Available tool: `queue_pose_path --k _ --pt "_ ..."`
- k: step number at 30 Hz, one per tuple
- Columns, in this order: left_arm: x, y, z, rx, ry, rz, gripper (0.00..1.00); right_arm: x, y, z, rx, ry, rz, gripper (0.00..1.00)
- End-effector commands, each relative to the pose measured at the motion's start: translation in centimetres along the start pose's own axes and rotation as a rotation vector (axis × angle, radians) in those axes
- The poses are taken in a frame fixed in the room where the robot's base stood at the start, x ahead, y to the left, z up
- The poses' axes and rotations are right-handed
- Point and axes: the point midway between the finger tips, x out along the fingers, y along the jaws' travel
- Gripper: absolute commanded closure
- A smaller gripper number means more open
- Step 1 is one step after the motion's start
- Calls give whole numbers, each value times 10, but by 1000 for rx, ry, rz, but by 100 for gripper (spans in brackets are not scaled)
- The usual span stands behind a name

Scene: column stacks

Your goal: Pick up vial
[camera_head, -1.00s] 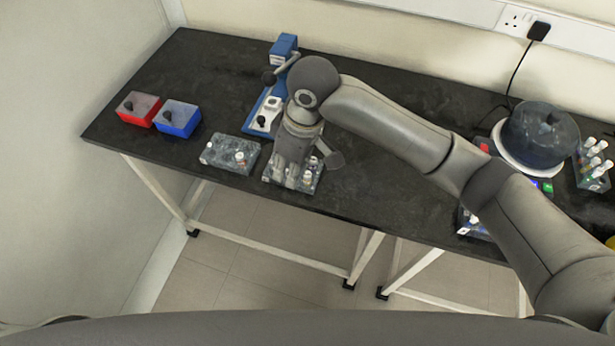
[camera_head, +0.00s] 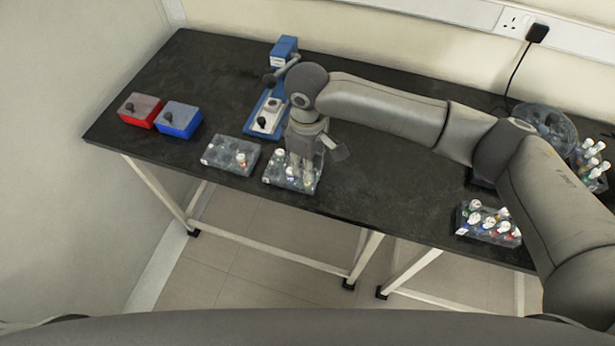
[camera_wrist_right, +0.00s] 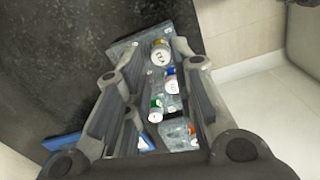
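My right gripper (camera_head: 303,158) is over a clear vial rack (camera_head: 271,181) at the front edge of the dark bench. In the right wrist view the gripper (camera_wrist_right: 160,75) is open, its fingers apart on either side of several capped vials. The vials stand in the rack, and I cannot tell whether a finger touches any. The gripper hides part of the rack in the head view. My left gripper is not in view.
A second clear rack (camera_head: 222,150) with few vials stands just left. Red (camera_head: 140,110) and blue (camera_head: 178,120) boxes sit farther left. A blue device (camera_head: 268,113) is behind.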

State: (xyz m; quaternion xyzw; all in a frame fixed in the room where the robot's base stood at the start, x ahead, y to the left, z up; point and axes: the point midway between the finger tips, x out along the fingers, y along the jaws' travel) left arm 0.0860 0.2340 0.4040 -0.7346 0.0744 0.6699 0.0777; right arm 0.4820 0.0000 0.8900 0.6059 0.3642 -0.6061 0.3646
Motion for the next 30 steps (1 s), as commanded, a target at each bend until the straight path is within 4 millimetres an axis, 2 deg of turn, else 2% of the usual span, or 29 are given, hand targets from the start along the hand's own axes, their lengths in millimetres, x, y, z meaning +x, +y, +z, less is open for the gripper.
queue_pose_path --k 4,9,15,20,30 --pt "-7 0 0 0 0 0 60 22 -1 1 1 -2 -2 76" --pt "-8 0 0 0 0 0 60 35 -1 0 0 1 0 76" --pt "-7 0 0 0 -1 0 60 36 -1 0 0 1 0 76" --pt "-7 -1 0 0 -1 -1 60 36 -1 0 0 1 0 96" --pt "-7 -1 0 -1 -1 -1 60 35 -1 0 0 1 0 96"
